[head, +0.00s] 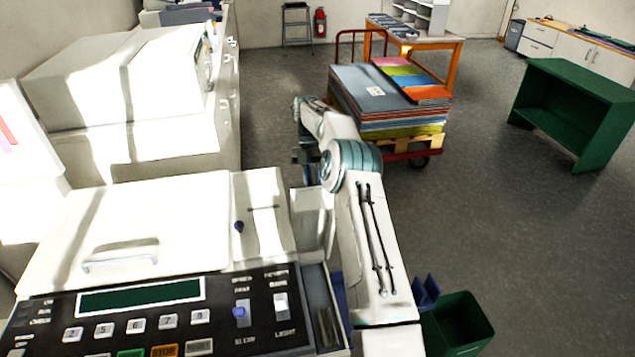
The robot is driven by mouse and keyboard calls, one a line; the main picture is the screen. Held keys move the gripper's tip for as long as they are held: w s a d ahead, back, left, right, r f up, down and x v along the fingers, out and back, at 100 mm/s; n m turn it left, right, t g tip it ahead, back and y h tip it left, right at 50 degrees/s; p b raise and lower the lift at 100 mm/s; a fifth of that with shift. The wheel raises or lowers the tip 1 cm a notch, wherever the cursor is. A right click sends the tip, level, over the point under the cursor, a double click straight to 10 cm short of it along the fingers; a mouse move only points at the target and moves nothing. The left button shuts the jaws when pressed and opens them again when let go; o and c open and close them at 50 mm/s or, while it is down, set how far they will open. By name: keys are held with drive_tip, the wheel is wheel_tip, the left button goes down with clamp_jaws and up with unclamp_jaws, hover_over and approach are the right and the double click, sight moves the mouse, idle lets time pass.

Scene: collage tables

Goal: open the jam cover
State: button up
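A white copier (150,220) with a dark control panel (160,300) fills the lower left. Its lid with a bar handle is down. My arm rises right of the copier and bends over at the elbow. Its far end, with my gripper (308,168), points down beyond the copier's right edge. The fingertips are hidden, so any contact is unclear.
A red cart (345,48) carries stacked coloured boards (385,85) beyond my arm. A green bin (458,325) stands at the lower right, and a green shelf unit (580,105) farther right. Another white machine (120,75) is at the left. Open floor lies right of my arm.

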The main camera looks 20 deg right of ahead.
drive_tip(key=o, duration=0.4)
drive_tip(key=shift+w+a+f, duration=0.15)
drive_tip(key=shift+a+f, duration=0.45)
drive_tip(key=shift+o, duration=0.2)
drive_tip(key=shift+d, duration=0.2)
drive_tip(key=shift+r, duration=0.1)
drive_tip(key=shift+d+r, duration=0.1)
drive_tip(key=s+d+r+b, duration=0.5)
drive_tip(key=s+d+r, duration=0.2)
drive_tip(key=d+r, duration=0.2)
wheel_tip(320, 180, up, 2)
drive_tip(key=shift+r, duration=0.1)
